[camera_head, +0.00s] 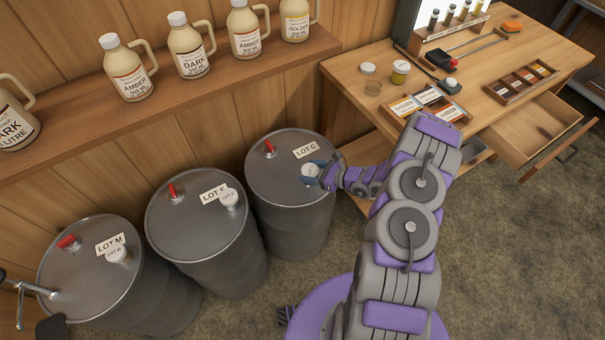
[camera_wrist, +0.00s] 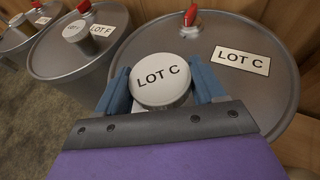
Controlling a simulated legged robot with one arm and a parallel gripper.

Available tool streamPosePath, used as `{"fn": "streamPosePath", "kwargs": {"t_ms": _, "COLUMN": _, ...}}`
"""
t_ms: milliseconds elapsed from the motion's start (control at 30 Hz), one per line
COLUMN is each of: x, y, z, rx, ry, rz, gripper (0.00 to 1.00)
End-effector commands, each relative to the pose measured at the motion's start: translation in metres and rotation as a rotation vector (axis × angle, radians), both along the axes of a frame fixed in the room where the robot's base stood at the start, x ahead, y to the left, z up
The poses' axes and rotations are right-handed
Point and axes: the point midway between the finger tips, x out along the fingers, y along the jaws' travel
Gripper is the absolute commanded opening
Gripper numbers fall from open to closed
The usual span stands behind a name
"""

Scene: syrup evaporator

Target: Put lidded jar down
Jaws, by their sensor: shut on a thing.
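The lidded jar (camera_wrist: 161,80) has a white lid reading LOT C, and it also shows small in the head view (camera_head: 310,170). My gripper (camera_wrist: 162,88) is shut on it, with one blue finger on each side of the lid. In the head view my gripper (camera_head: 318,173) is over the right part of the LOT C drum (camera_head: 275,175). The jar is upright over the drum's grey top. The jar's underside is hidden, so I cannot tell whether it touches the drum.
The LOT F drum (camera_head: 190,240) and LOT M drum (camera_head: 80,280) stand to the left, each with a white-lidded jar on top. Red valves stick up from the drums. A shelf (camera_head: 190,85) of jugs runs behind. A wooden desk (camera_head: 345,75) with an open drawer (camera_head: 535,135) stands right.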

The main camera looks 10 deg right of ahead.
Motion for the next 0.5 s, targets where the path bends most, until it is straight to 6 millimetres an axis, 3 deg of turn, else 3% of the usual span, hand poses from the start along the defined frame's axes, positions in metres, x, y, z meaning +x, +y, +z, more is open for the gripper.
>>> {"fn": "streamPosePath", "kwargs": {"t_ms": 367, "x": 0.032, "y": 0.028, "z": -0.004, "rx": -0.002, "ry": -0.003, "rz": 0.002, "gripper": 0.31}}
{"fn": "streamPosePath", "kwargs": {"t_ms": 500, "x": 0.030, "y": 0.025, "z": -0.029, "rx": 0.002, "ry": 0.002, "rz": -0.002, "gripper": 0.31}}
